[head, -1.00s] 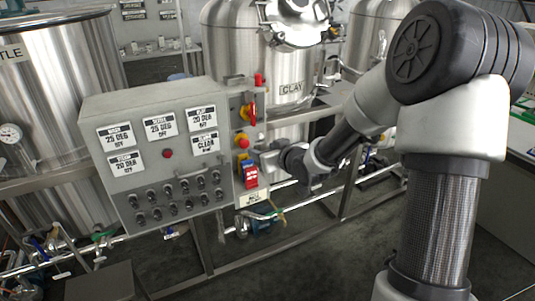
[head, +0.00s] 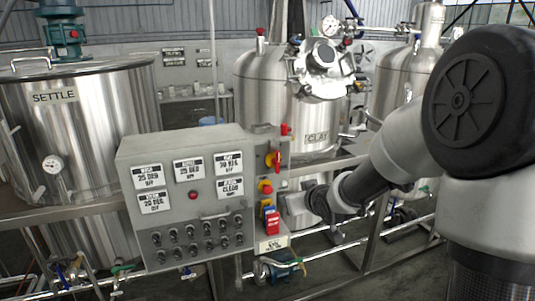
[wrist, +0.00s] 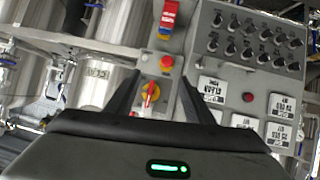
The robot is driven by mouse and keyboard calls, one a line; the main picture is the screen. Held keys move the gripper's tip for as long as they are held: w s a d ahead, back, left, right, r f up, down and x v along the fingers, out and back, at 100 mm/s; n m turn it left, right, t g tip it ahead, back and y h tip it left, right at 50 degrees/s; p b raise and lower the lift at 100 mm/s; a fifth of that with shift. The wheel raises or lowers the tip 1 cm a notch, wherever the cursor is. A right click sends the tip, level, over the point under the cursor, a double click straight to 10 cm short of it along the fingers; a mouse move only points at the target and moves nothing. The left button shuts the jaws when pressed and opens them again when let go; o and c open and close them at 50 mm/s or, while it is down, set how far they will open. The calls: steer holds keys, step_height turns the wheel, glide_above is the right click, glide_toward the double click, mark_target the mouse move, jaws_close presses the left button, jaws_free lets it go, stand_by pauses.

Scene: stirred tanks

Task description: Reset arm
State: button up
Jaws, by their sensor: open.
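My gripper (wrist: 160,98) shows in the wrist view with its two dark fingers apart and nothing between them. The grey control panel (head: 140,221) carries white labels, a red button (head: 193,195) and rows of dark knobs. The rotary switch also shows in the head view (head: 274,159).
The SETTLE tank (head: 100,125) stands at the left and the CLAY tank (head: 262,85) behind the panel. Pipes and a small pump (head: 278,271) run low below it. A steel frame (head: 372,245) stands right of the panel. Some grey floor shows at the bottom right.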

steer(key=s+d+r+m+g+h+p, duration=0.2)
steer(key=s+d+r+g+h, duration=0.1)
steer(key=s+r, duration=1)
steer(key=s+f+m+g, duration=0.1)
steer(key=s+g, duration=0.2)
steer(key=s, duration=1.8)
steer(key=shift+a+f+m+y+p, duration=0.2)
steer(key=shift+f+m+y+p, duration=0.1)
steer(key=shift+f+p, duration=0.15)
